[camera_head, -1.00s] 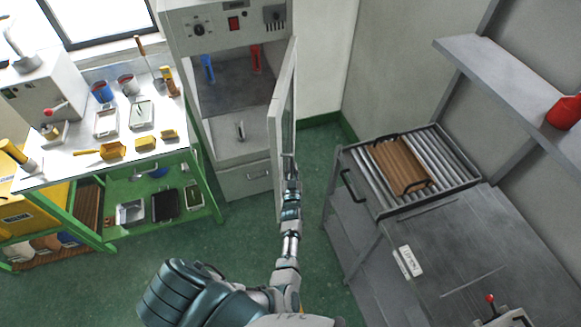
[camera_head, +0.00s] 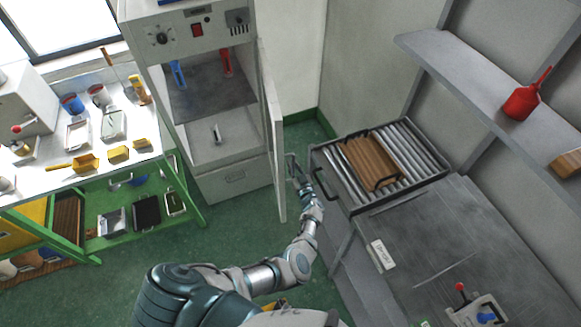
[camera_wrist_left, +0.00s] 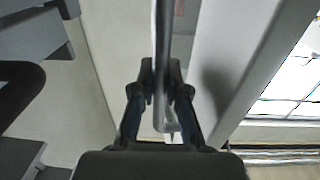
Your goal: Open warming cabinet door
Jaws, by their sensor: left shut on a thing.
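The warming cabinet (camera_head: 222,190) stands at the back, left of centre, with its front uncovered. Its pale door (camera_head: 274,125) is hinged on the right and stands open, seen nearly edge-on. My left gripper (camera_head: 292,168) is on the door's right, outer side. In the left wrist view my left gripper (camera_wrist_left: 165,92) is shut around the door's grey bar handle (camera_wrist_left: 162,115), beside the pale door panel (camera_wrist_left: 225,50). Inside the cabinet hang a blue tool (camera_head: 178,74) and a red tool (camera_head: 227,62). My right gripper is out of view.
A grey workbench (camera_head: 440,230) with a roller tray (camera_head: 420,160) stands close right of my left gripper. A shelf (camera_head: 470,70) holds a red bottle (camera_head: 523,100). A green-framed table (camera_head: 190,190) stands left. Green floor (camera_head: 235,225) is clear before the cabinet.

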